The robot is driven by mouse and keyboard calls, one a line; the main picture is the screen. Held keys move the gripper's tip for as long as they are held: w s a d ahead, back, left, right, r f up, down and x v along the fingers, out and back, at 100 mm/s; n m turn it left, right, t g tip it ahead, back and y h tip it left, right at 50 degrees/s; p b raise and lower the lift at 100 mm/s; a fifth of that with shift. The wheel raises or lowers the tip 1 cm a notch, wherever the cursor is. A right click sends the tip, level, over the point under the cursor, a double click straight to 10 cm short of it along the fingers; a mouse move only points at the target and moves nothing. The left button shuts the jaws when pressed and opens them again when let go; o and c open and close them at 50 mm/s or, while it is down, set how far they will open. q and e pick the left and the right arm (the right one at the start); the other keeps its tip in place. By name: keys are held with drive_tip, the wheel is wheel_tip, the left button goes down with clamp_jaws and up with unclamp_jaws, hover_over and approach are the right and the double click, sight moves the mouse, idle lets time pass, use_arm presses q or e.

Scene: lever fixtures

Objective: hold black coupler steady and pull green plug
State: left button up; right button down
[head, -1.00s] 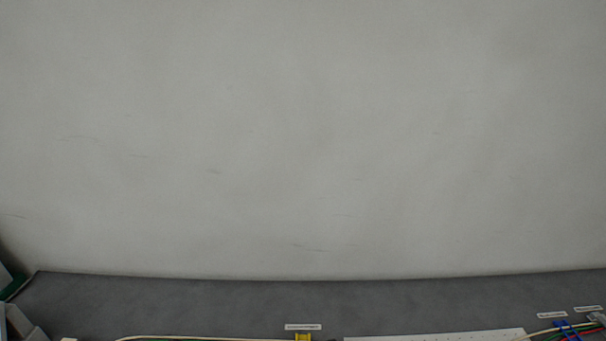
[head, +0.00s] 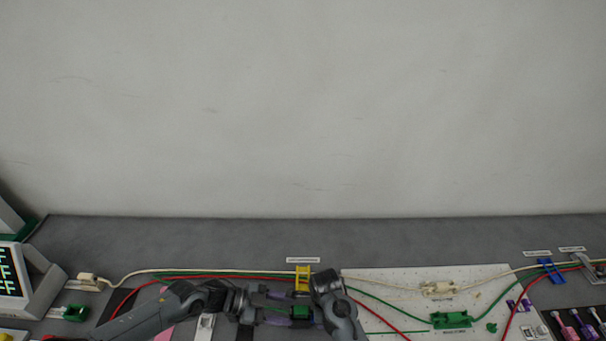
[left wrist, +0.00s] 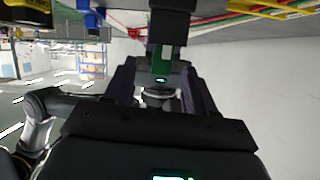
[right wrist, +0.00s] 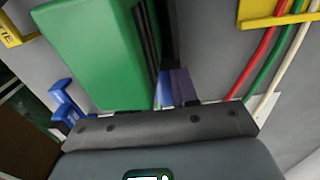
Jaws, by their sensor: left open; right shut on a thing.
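The green plug (head: 300,312) is in the front middle of the head view, between my two grippers. It is a large green block in the right wrist view (right wrist: 90,50), with a dark ribbed side. My right gripper (head: 317,313) is shut on it, but the grip itself is mostly hidden. My left gripper (head: 287,310) comes in from the left and is open, with its purple fingers pointing right. In the left wrist view, a black part that looks like the coupler (left wrist: 171,25) stands at top centre, with green (left wrist: 162,60) below it. Contact with my left fingers cannot be told.
A yellow cable clip (head: 303,278) stands just behind the grippers, with white, green and red cables running through it. A white board (head: 390,285) with a green connector (head: 451,320) lies to the right. A blue clip (head: 550,270) stands farther right. A screen (head: 12,270) is at left.

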sight(296, 311)
use_arm(q)
drive_tip(key=shift+x, duration=1.95)
clamp_jaws()
